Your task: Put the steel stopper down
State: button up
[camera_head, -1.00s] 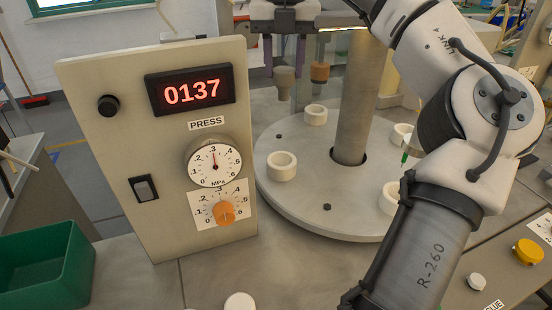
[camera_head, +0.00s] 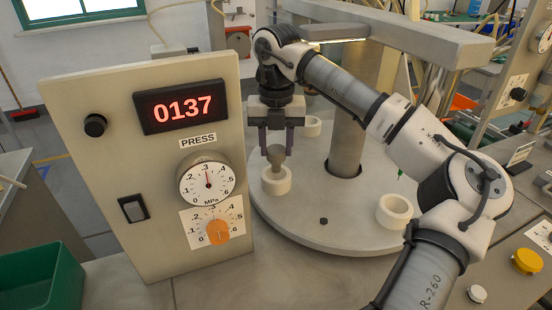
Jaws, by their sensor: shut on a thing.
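The steel stopper (camera_head: 276,154) is a grey piece with a wide top and a narrower lower end. My gripper (camera_head: 277,148) points straight down with its two dark purple fingers on either side of the stopper, shut on it. The stopper is upright, directly over a white ring-shaped holder (camera_head: 276,182) on the round grey turntable (camera_head: 290,222). Its lower end overlaps the holder's opening in the picture. I cannot tell whether it rests inside or hangs just above.
Another white holder (camera_head: 312,127) stands behind my gripper, and one (camera_head: 394,211) at the turntable's right. A grey column (camera_head: 345,150) rises from the turntable. The press panel (camera_head: 150,220) is close on the left, with a green bin (camera_head: 40,275) beside it.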

aim_at(276, 161)
jog(key=shift+f, duration=2.15)
jog(key=shift+f, duration=0.1)
jog(key=o, duration=1)
jog(key=shift+o, duration=0.2)
notch_tip(276, 161, up, 12)
jog(key=shift+r, duration=0.15)
